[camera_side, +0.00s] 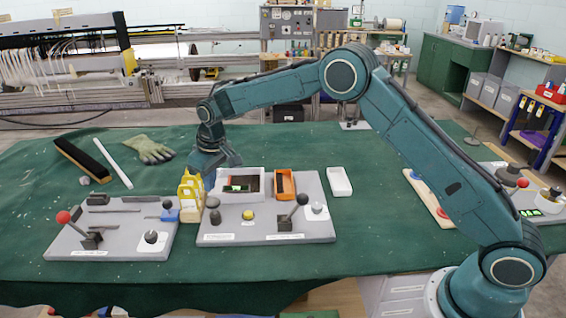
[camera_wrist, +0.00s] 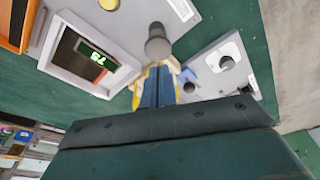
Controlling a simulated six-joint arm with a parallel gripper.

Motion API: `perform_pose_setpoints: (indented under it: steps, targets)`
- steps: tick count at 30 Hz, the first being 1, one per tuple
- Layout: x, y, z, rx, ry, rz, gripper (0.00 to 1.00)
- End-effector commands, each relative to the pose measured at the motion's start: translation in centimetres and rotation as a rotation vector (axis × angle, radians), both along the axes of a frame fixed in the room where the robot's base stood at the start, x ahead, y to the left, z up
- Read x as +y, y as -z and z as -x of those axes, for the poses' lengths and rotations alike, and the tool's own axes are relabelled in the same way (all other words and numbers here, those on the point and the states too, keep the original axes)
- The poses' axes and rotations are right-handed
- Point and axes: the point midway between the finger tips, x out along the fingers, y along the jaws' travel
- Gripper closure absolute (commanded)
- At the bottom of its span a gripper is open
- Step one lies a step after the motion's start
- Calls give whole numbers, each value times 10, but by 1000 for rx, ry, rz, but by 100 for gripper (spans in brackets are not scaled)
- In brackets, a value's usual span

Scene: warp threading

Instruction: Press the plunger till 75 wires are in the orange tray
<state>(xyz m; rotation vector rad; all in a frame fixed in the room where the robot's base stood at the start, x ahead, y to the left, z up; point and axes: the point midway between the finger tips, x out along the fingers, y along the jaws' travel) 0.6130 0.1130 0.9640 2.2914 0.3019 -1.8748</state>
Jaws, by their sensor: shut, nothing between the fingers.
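The orange tray (camera_side: 285,184) stands in the grey central station, and its edge shows at the upper left of the wrist view (camera_wrist: 18,22). A grey round-topped post (camera_wrist: 157,42), apparently the plunger, stands at the station's left edge (camera_side: 214,215). My gripper (camera_wrist: 157,72) is shut and empty, its blue fingers just short of the post in the wrist view; I cannot tell whether they touch it. In the side view its fingertips are hidden behind yellow pieces. A lit green counter (camera_wrist: 97,55) beside the tray shows two upside-down digits, perhaps 75. Individual wires are too small to count.
Yellow upright pieces (camera_side: 190,192) stand close to my gripper. A left station (camera_side: 120,235) has a red-knobbed lever, and the central station has a dark-knobbed lever (camera_side: 297,212). A white tray (camera_side: 339,181) lies right of the orange one. The cloth's front is clear.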

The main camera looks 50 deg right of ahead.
Motion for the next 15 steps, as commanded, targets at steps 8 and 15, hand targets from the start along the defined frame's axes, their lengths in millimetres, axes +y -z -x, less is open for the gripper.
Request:
perform_pose_setpoints:
  steps: [8,15]
  targets:
    - [0,-21,0,-2,0,-1,100]
    - [0,-29,0,0,0,0,100]
